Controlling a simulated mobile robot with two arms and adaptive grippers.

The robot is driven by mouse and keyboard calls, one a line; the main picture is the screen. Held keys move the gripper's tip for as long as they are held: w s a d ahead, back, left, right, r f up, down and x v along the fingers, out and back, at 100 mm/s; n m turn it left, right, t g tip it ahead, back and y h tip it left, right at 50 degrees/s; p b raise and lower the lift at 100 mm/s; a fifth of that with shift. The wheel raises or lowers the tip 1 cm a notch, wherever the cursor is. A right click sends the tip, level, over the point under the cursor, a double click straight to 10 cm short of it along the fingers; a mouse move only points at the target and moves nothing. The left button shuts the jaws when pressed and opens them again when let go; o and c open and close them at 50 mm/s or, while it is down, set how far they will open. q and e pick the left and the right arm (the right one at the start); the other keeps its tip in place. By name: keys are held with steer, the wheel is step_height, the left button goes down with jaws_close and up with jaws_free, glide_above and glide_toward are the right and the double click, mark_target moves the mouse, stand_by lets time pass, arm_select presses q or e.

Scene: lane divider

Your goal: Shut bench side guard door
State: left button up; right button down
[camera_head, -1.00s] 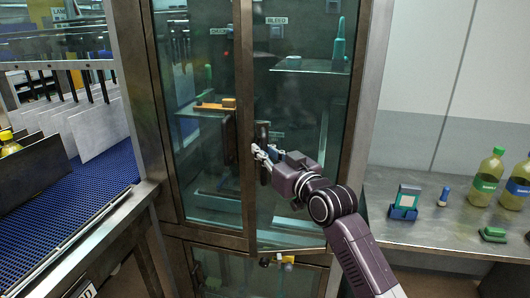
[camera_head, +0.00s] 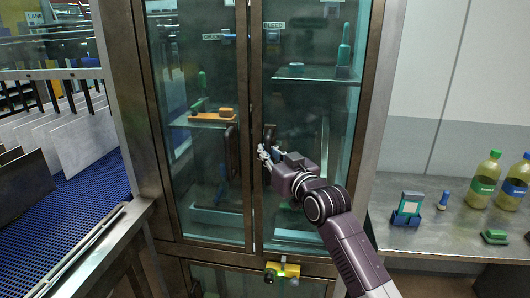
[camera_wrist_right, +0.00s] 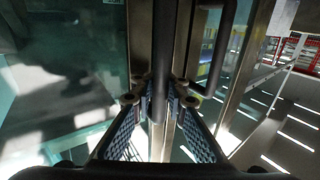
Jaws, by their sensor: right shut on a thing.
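The bench-side guard door (camera_head: 310,110) is the right glass door of the tall metal-framed cabinet, on the side of the steel bench. Its dark vertical handle (camera_head: 269,134) is near its left edge. My right gripper (camera_head: 264,153) is shut on this handle; the right wrist view shows the bar (camera_wrist_right: 162,50) between both fingers (camera_wrist_right: 158,103). The door stands nearly in line with the left glass door (camera_head: 205,80); I cannot tell whether it is fully against the frame. My left gripper is not in view.
A yellow latch-like part (camera_head: 283,270) is below the door. The steel bench (camera_head: 440,235) at right holds bottles (camera_head: 485,180), a blue holder (camera_head: 406,212) and a green block (camera_head: 494,237). A blue conveyor (camera_head: 60,220) with upright panels is at left. The left door's handle (camera_wrist_right: 218,45) is beside my gripper.

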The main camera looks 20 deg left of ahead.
steer(key=shift+d+f, duration=0.1)
steer(key=c, duration=2)
jaws_free()
steer(key=shift+w+d, duration=0.1)
steer(key=shift+d, duration=0.1)
steer(key=shift+o, duration=0.2)
steer(key=shift+a, duration=0.1)
steer(key=v, duration=1.2)
steer(key=shift+f, duration=0.1)
